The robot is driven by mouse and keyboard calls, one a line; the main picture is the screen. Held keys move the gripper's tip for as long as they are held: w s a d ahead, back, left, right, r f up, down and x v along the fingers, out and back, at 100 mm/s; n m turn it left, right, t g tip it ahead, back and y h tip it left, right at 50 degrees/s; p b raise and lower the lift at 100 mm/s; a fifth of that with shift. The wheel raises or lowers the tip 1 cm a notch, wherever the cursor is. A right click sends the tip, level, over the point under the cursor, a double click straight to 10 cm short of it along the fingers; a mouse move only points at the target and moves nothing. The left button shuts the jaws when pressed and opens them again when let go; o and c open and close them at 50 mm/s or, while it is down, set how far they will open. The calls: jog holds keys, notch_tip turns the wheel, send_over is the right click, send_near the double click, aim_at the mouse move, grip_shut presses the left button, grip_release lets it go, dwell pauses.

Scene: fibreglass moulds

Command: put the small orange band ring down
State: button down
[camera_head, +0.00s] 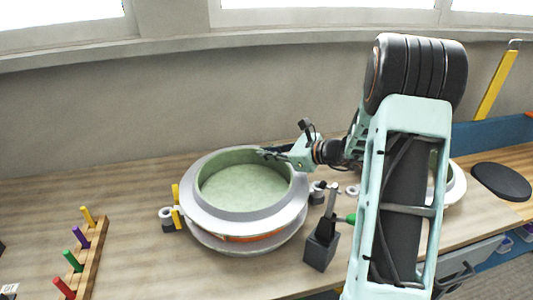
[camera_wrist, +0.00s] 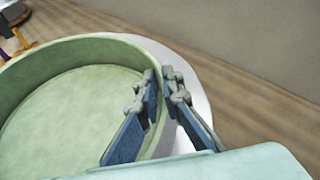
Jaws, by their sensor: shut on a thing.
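The small orange band ring (camera_head: 243,208) is a round grey flanged piece with a pale green inside, and an orange strip shows low on its front side. It sits over a lower grey flange (camera_head: 247,247); whether the two touch I cannot tell. My gripper (camera_head: 268,154) is at its far right wall. In the wrist view the ring's green wall (camera_wrist: 85,50) passes between the two fingers of my gripper (camera_wrist: 159,80), one inside and one outside. The fingers are shut on this wall. The ring's underside is hidden.
A wooden peg rack (camera_head: 90,258) with coloured pegs stands left. A dark block with a lever (camera_head: 320,248) stands close at the right front. Small clamps (camera_head: 168,220) flank the ring. Another pale round piece (camera_head: 456,185) is partly behind my arm. A wall runs behind the bench.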

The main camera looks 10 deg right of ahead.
jog(key=shift+r, duration=0.1)
jog(key=c, duration=2.1)
grip_release()
jog(key=shift+s+d+r, duration=0.1)
jog(key=shift+d, duration=0.05)
jog(key=v, duration=1.1)
jog(key=shift+s+d+r, duration=0.1)
jog(key=shift+s+d, duration=0.05)
jog(key=shift+s, duration=0.2)
